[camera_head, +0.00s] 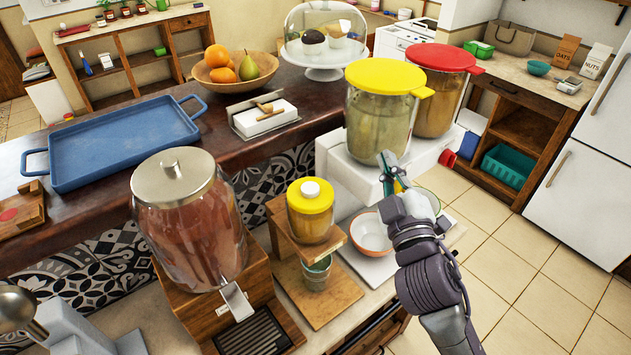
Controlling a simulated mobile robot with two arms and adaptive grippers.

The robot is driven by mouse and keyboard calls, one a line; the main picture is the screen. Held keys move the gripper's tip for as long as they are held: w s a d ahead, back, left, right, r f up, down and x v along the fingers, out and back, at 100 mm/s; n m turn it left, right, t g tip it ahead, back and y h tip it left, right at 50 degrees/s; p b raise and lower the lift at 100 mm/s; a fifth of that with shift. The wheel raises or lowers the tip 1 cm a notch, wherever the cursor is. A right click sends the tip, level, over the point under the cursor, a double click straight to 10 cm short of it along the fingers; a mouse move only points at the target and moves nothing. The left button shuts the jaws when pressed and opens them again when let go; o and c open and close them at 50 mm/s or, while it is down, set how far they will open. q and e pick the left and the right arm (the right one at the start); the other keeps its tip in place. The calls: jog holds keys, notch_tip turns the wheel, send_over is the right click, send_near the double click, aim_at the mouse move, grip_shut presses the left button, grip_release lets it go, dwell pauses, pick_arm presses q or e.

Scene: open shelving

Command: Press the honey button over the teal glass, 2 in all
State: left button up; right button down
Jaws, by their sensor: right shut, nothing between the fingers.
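The honey dispenser (309,222) has a yellow lid and stands on a wooden stand on the lower counter. The white honey button (310,189) sits on top of that lid. The teal glass (317,271) stands upright on the stand's wooden base, under the dispenser. My right gripper (393,174) is shut and empty. It is to the right of the honey button and apart from it, in front of the white dispenser base. My left gripper is not in view.
A large jar dispenser (190,225) stands left of the honey dispenser. An orange-rimmed bowl (371,235) is close on its right. A yellow-lidded container (381,112) and a red-lidded container (437,95) stand behind. A blue tray (122,143) lies on the upper counter.

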jog(key=s+a+r+n+y, duration=0.4)
jog(key=a+r+n+y, duration=0.6)
jog(key=r+n+y, duration=0.45)
jog(key=s+a+n+g+y, duration=0.25)
jog(key=a+n+g, duration=0.35)
jog(key=n+g, duration=0.5)
jog(key=s+a+n+g+y, duration=0.1)
jog(key=s+a+n+g, duration=0.3)
jog(key=a+n+g, duration=0.55)
jog(key=w+d+f+n+t+h, duration=0.1)
jog(key=d+f+n+t+h, duration=0.15)
jog(key=f+n+h, duration=0.35)
jog(key=w+d+n+t+h, duration=0.2)
jog(key=w+d+t+h, duration=0.1)
jog(key=w+d+h, duration=0.4)
jog(key=w+d, duration=0.2)
jog(key=d, duration=0.1)
jog(key=shift+f+t+h, duration=0.25)
jog(key=shift+t+h, duration=0.15)
jog(key=shift+f, duration=0.1)
